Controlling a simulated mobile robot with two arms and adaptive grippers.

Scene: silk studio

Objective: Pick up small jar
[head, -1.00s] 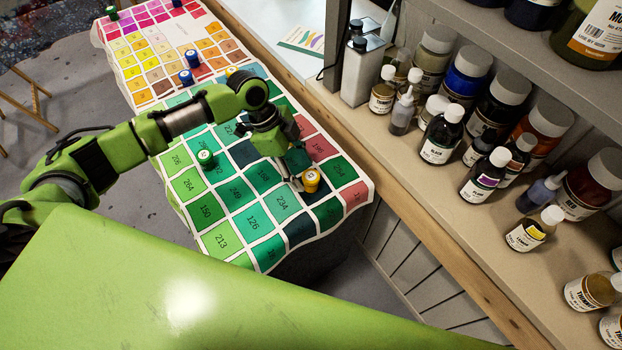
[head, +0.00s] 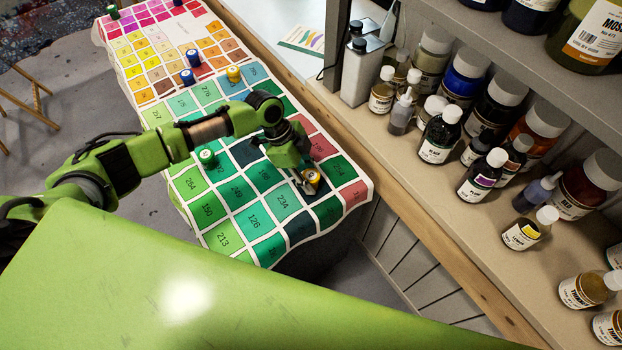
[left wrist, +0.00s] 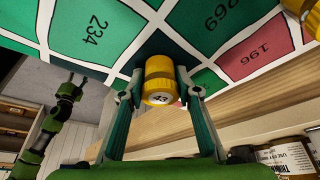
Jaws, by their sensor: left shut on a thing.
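The small yellow jar (head: 313,178) is at the right part of the green colour chart (head: 283,205), partly hidden by my gripper in the head view. My left gripper (head: 305,178) is shut on the jar. In the left wrist view the yellow jar (left wrist: 160,80) sits between the two fingers of my left gripper (left wrist: 160,92), its numbered white end towards the camera. I cannot tell whether the jar still touches the chart. My right gripper does not show in the head view.
Other small jars stand on the chart: a green one (head: 207,156), a yellow one (head: 234,74) and a blue one (head: 188,77). A shelf (head: 410,165) with several paint bottles and a metal can (head: 361,72) runs along the right. The chart's near squares are clear.

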